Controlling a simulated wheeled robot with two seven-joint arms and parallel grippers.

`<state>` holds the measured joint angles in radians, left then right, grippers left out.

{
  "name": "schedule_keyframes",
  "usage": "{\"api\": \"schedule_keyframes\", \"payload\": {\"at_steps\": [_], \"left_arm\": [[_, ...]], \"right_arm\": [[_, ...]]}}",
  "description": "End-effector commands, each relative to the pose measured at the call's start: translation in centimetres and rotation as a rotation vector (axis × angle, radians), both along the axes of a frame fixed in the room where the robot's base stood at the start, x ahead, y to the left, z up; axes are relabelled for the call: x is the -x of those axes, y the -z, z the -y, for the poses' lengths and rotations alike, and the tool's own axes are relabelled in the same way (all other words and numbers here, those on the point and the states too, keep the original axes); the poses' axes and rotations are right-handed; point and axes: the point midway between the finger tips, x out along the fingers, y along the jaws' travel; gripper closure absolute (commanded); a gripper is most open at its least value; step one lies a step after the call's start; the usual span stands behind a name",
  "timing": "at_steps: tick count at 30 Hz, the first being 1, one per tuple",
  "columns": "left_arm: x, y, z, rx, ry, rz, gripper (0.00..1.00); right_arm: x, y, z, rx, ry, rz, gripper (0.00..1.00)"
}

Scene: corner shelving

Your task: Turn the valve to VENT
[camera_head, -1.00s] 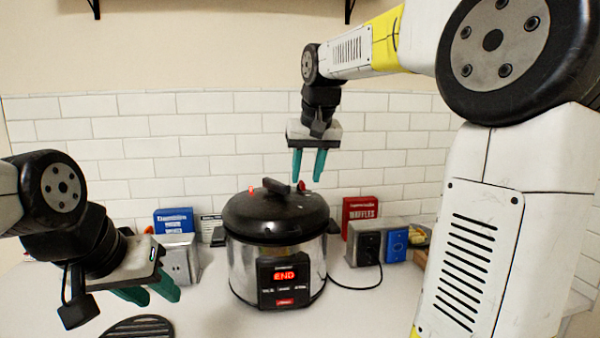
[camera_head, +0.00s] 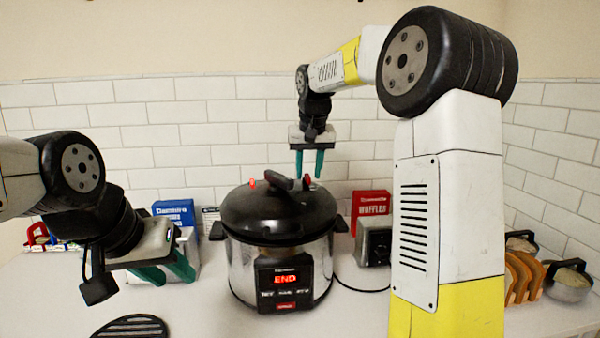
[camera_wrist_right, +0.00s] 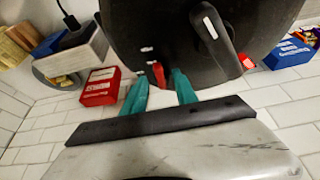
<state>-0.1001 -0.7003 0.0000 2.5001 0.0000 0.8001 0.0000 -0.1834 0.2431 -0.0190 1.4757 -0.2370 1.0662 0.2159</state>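The pressure cooker (camera_head: 240,265) stands on the counter, its display reading END. Its black lid (camera_head: 262,215) has a raised handle (camera_head: 280,181). A small red valve (camera_head: 306,179) sits on the lid right of the handle; it also shows in the right wrist view (camera_wrist_right: 158,73). My right gripper (camera_head: 309,175) points down, its teal fingers apart, one on each side of the red valve. In the wrist view the gripper (camera_wrist_right: 160,84) shows a gap beside the valve; contact is unclear. The VENT marking is not readable. My left gripper (camera_head: 170,275) is open and empty, left of the cooker.
A red Waffles box (camera_head: 371,204) and a grey outlet box (camera_head: 374,243) stand right of the cooker, with a black cable. A blue box (camera_head: 174,211) stands behind left. A black trivet (camera_head: 132,328) lies front left. Bread slices (camera_head: 522,277) stand far right.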

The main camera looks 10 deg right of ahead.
Motion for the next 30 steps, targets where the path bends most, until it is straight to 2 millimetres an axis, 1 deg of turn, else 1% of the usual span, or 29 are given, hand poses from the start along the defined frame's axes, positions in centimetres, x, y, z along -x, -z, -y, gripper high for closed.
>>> {"api": "schedule_keyframes", "payload": {"at_steps": [3,11,12,16,17,25,30], "left_arm": [[0.0,0.0,0.0,0.0,0.0,0.0,0.64],[-0.01,0.01,0.0,0.0,0.0,0.0,0.64],[-0.01,0.01,0.0,0.0,0.0,0.0,0.64],[-0.01,0.01,0.0,0.0,0.0,0.0,0.64],[-0.01,0.01,0.0,0.0,0.0,0.0,0.64],[-0.01,0.01,0.0,0.0,0.0,0.0,0.64],[-0.01,0.01,0.0,0.0,0.0,0.0,0.64]], "right_arm": [[-0.25,0.65,0.01,0.0,0.0,-0.001,0.65],[-0.29,0.73,-0.01,0.0,0.0,0.0,0.65],[-0.28,0.74,-0.01,0.0,0.0,0.0,0.73],[-0.29,0.72,-0.02,0.0,-0.001,0.0,0.99],[-0.29,0.72,-0.02,0.0,-0.001,0.0,1.0],[-0.28,0.7,0.01,0.0,-0.007,0.001,1.0],[-0.28,0.68,0.17,0.0,-0.047,0.001,1.0]]}}
